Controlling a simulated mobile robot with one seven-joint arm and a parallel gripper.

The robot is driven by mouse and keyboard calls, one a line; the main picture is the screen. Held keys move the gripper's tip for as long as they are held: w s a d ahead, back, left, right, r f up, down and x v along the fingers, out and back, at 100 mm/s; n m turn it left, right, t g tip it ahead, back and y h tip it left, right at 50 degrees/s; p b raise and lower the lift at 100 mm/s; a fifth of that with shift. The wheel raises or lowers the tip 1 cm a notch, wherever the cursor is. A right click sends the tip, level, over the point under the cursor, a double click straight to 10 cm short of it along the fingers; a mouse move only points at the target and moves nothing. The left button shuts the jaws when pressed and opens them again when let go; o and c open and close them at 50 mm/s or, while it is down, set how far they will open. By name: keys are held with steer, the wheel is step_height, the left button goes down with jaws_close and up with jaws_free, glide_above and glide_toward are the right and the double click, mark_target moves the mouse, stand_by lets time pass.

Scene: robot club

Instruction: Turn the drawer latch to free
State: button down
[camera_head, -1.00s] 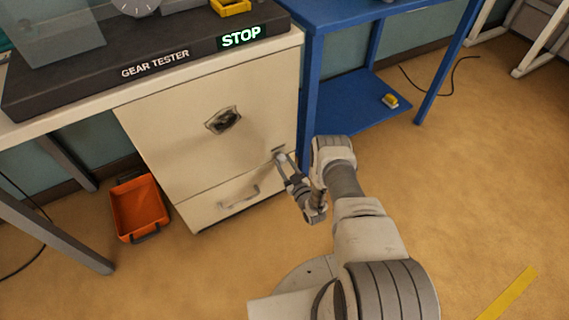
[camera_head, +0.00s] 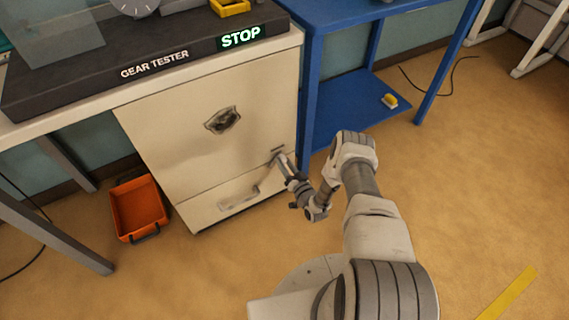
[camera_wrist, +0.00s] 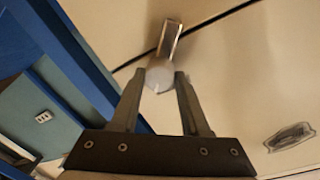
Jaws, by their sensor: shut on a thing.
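The drawer latch (camera_wrist: 169,45) is a short metal lever with a round pale knob at its end. In the wrist view it reaches across the dark seam of the cabinet front, and the knob sits between my fingertips. My gripper (camera_wrist: 160,77) is shut on the knob. In the head view my gripper (camera_head: 283,161) is at the cabinet's right edge, above the drawer, and its fingers largely hide the latch. The low drawer (camera_head: 205,211) is shut and has a bar handle (camera_head: 239,198).
A blue table (camera_head: 312,95) stands close on the right. An orange bin (camera_head: 138,207) is on the floor at left. The floor at right is mostly clear.

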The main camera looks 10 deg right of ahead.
steer(key=m, duration=0.4)
steer(key=shift+w+d, duration=0.1)
steer(key=shift+m+y, duration=0.4)
steer(key=shift+m, duration=2.1)
steer(key=shift+c, duration=1.9)
jaws_free()
steer(key=shift+s, duration=0.2)
